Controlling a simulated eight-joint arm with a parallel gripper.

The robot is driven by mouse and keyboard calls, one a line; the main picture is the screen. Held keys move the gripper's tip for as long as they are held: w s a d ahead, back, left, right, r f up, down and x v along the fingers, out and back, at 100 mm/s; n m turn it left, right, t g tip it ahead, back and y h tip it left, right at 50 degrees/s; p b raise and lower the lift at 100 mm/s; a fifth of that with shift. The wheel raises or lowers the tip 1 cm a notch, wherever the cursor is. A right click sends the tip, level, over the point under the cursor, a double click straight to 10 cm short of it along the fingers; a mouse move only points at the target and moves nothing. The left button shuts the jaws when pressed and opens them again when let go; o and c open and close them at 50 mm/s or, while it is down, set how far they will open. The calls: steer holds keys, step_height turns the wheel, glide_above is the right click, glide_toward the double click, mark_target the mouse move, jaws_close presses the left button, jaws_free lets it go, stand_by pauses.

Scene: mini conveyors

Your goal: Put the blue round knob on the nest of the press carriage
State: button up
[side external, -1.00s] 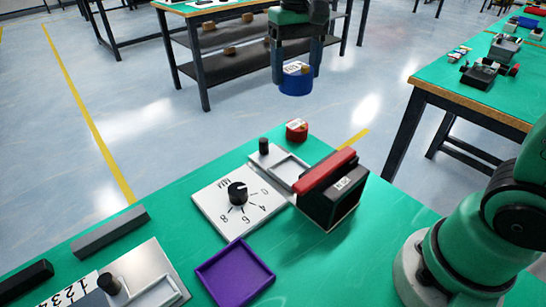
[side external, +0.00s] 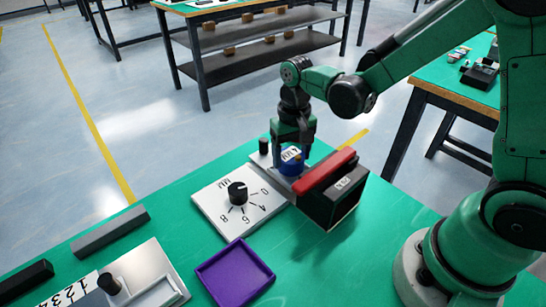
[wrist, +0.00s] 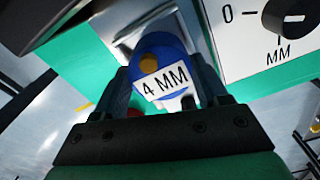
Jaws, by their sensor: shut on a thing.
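The blue round knob (side external: 291,161) is between the fingers of my gripper (side external: 293,149), which is shut on it. In the wrist view the knob (wrist: 172,55) shows a white "4 MM" label and an orange spot, with a finger on either side. The knob is over the nest of the press carriage (side external: 264,158), very low. I cannot tell whether it touches the nest, as the knob and gripper hide most of it. The press (side external: 330,197) is a black box with a red top, close to the right of my gripper.
A white dial plate (side external: 220,205) with a black pointer knob lies left of the carriage. A purple tray (side external: 235,275) is in front. A dark grey bar (side external: 110,231) lies further left. The green table between them is clear.

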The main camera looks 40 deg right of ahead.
steer(key=shift+f, duration=0.5)
steer(key=o, duration=1.4)
steer(key=shift+f, duration=0.1)
step_height(320, 180, up, 11)
steer(key=n+t, duration=0.3)
steer(key=t, duration=0.2)
glide_toward(291, 155)
step_height(291, 155, up, 2)
steer(key=shift+s+d+f+n+t, duration=0.15)
steer(key=shift+s+d+t, duration=0.15)
steer(key=shift+s+t, duration=0.2)
steer(key=shift+s+d+f+n+t, duration=0.15)
steer(key=shift+s+d+t, duration=0.1)
steer(key=shift+s+t, duration=0.25)
steer(key=shift+w, duration=0.1)
